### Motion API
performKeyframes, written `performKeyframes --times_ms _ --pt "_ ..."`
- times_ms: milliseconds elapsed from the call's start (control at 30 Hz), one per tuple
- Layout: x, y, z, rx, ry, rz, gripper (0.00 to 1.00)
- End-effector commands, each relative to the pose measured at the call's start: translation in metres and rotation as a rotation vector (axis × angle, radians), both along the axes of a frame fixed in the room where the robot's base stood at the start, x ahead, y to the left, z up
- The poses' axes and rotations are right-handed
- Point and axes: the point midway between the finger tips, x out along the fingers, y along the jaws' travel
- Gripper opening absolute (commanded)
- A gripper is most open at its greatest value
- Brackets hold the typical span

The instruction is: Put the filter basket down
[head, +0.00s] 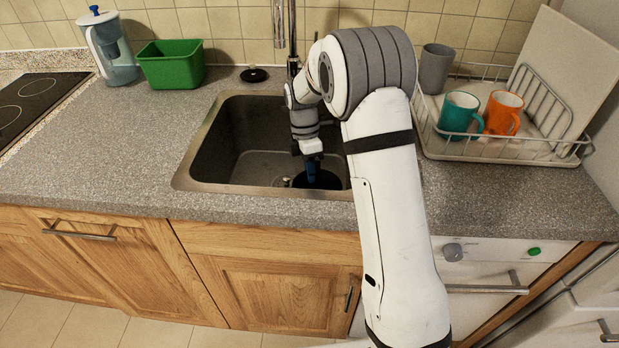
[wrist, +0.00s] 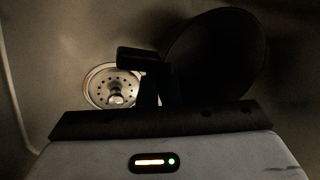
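The filter basket (head: 325,180) is a dark round cup, low inside the sink in the head view and partly hidden by my arm. In the wrist view the basket (wrist: 215,55) is a large black round shape at upper right. My gripper (head: 311,173) points down into the sink. In the wrist view my gripper's fingers (wrist: 158,88) are close together at a short black bar beside the basket, which looks like its handle. They appear shut on it. I cannot tell whether the basket touches the sink floor.
The metal sink (head: 190,165) has a drain strainer (wrist: 110,88) left of the basket. A dish rack (head: 480,150) with several cups stands right. A green tub (head: 172,65), water filter jug (head: 108,48) and black disc (head: 254,74) stand behind. The counter left of the sink is clear.

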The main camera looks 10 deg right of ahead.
Motion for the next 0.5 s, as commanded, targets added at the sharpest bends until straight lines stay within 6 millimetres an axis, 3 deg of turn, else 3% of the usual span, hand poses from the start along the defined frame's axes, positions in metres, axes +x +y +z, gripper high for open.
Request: performKeyframes --times_ms 133,467,500 --pt "0.0 0.0 -0.021 0.0 0.002 0.0 0.0" --pt "0.0 0.0 -0.025 0.0 0.001 -0.001 0.0" --pt "0.0 0.0 -0.025 0.0 0.0 -0.001 0.04"
